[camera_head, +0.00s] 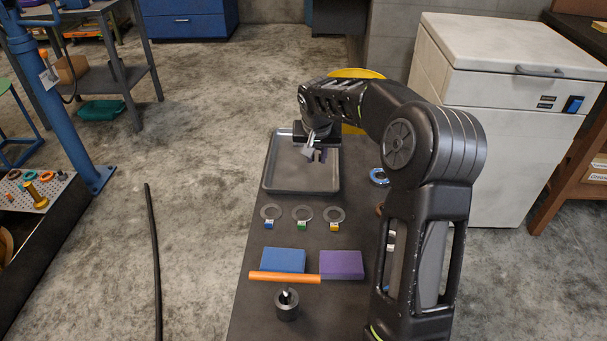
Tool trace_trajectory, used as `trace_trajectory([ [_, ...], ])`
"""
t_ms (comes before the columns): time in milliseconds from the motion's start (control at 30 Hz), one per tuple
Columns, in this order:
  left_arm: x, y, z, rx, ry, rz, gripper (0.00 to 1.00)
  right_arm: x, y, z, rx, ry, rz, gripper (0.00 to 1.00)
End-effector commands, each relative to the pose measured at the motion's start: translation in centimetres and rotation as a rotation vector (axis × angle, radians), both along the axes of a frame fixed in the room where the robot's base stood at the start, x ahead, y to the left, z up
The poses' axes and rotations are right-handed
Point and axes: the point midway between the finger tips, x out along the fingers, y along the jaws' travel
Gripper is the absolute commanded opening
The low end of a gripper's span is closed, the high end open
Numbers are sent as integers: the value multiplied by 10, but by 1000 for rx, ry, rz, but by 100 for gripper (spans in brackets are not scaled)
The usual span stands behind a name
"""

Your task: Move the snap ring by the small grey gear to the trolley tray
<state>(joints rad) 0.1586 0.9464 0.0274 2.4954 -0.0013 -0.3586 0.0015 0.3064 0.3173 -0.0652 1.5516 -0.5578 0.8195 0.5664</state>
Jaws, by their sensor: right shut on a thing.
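My right gripper (317,156) is over the grey trolley tray (280,187), pointing down. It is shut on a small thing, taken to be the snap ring. Only a small purple patch shows between the fingers, and the ring's outline is hidden. I cannot tell whether the held thing touches the tray floor. The visible tray floor is bare. I cannot make out the small grey gear. My left gripper is not in view.
On the dark trolley top (255,320) lie several flat rings with coloured tags, such as the green-tagged ring (301,213). Blue (283,260) and purple (341,264) blocks, an orange bar (284,278) and a dark cylinder (287,309) are nearer. A white chest (490,130) stands right.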

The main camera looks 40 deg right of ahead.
Motion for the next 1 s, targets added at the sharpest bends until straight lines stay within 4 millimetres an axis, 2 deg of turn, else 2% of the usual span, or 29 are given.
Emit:
trace_trajectory([
  [367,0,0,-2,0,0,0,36,-1,-4,-2,-1,0,-9,0],
  [467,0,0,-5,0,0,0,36,-1,-4,-11,-1,1,-8,0],
  [700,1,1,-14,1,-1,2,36,-1,-4,-48,-1,1,-8,0],
  [1000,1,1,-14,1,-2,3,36,-1,-4,-51,-1,0,-8,0],
])
